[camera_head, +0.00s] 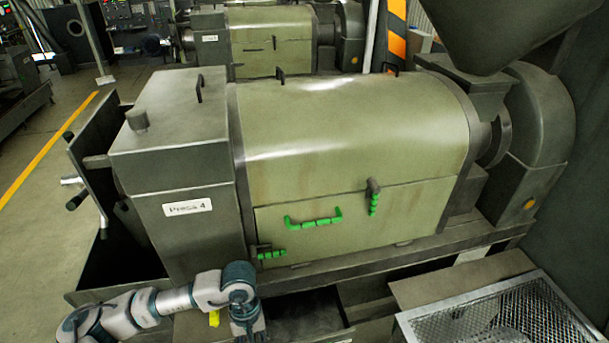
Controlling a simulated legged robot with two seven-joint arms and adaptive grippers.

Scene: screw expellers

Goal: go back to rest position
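My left arm comes in from the bottom left, and its dark gripper (249,328) points down at the bottom edge, in front of the press. Its fingertips are too dark and cut off to tell whether they are open or shut. A small yellow piece shows beside the arm. The press (340,130), labelled "Press 4", stands in front of me with its green-grey cover closed. Its lower door has a green handle (314,219) and two green-gripped latches, one at upper right (373,202) and one at lower left (271,255). My gripper is below the lower-left latch, apart from it. My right gripper is out of view.
A metal mesh grate (500,318) lies at the bottom right. A dark hopper (490,30) hangs at the top right. An open dark trough (115,265) is at the left end of the press. Another press (270,40) stands behind. Free floor with a yellow line lies at left.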

